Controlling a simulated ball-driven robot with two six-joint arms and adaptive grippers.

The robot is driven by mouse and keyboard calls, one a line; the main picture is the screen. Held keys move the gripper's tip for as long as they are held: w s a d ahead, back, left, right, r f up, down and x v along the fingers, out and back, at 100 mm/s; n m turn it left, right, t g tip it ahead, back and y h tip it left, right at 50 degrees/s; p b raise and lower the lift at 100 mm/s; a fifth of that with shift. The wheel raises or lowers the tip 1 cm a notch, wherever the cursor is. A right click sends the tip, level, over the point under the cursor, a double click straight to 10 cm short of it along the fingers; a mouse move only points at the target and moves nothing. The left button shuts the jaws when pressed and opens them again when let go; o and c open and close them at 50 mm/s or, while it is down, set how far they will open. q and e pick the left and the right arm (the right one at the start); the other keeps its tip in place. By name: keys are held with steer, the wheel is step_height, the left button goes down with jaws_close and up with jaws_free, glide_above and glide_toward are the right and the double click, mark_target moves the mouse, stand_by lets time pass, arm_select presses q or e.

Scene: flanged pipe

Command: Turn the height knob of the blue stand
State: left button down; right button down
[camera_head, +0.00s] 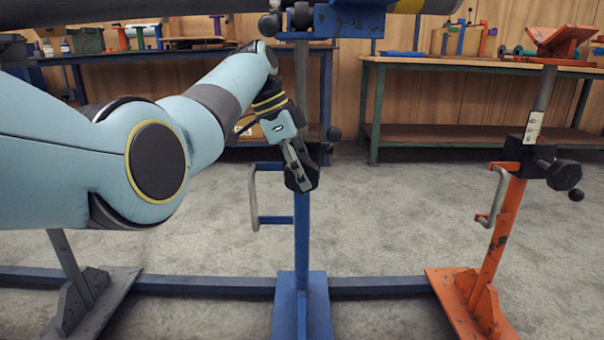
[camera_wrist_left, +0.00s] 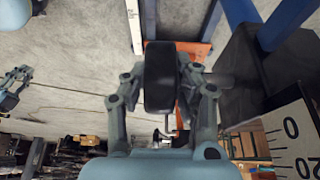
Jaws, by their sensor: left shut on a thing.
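The blue stand (camera_head: 302,235) stands upright in the middle of the head view, on a blue base. My left gripper (camera_head: 299,172) reaches down in front of its post and is shut on the black height knob (camera_head: 303,183). In the left wrist view, the fingers (camera_wrist_left: 160,95) sit on either side of the dark knob (camera_wrist_left: 160,75). The black clamp block (camera_wrist_left: 240,70) and a white scale (camera_wrist_left: 292,140) marked 0 and 20 show beside it. What looks like my right gripper (camera_wrist_left: 14,78) shows at the left edge of the wrist view; its jaws are unclear.
An orange stand (camera_head: 503,225) with a black knob (camera_head: 563,174) stands at the right. A grey stand (camera_head: 90,290) stands at the left. A blue floor bar (camera_head: 200,283) links the bases. Workbenches (camera_head: 470,66) line the back wall. A pipe passes overhead.

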arm_select(q)
steer(key=c, duration=1)
jaws_free()
steer(key=shift+c, duration=0.2)
steer(key=v, duration=0.7)
steer(key=shift+a+r, duration=0.1)
steer(key=shift+r, duration=0.1)
